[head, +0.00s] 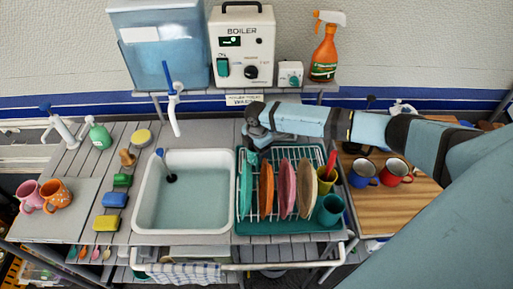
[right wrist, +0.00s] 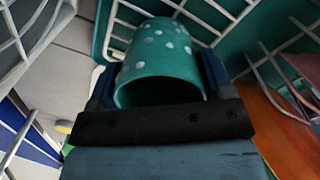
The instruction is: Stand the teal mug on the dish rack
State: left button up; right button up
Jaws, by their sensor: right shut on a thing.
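The teal mug (right wrist: 158,60) with white dots is between the fingers of my right gripper (right wrist: 160,88) in the right wrist view. The gripper is shut on it, with its mouth towards my wrist. In the head view my right gripper (head: 256,146) is over the back left corner of the dish rack (head: 285,226), and I cannot make out the mug there. The rack's white wires (right wrist: 180,12) surround the mug in the wrist view. I cannot tell whether the mug touches the rack. My left gripper is out of view.
Several plates, including an orange one (head: 266,188), stand in the rack. A yellow cup (head: 326,180) and a plain teal cup (head: 329,209) are at its right side. The sink (head: 185,205) is left of it. Blue (head: 362,173) and red (head: 395,172) mugs stand right.

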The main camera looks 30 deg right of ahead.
jog(key=shift+f, duration=0.25)
jog(key=o, duration=0.9)
jog(key=shift+r, duration=0.1)
notch_tip(320, 180, up, 12)
jog(key=shift+s+r+b, duration=0.1)
jog(key=shift+b, duration=0.7)
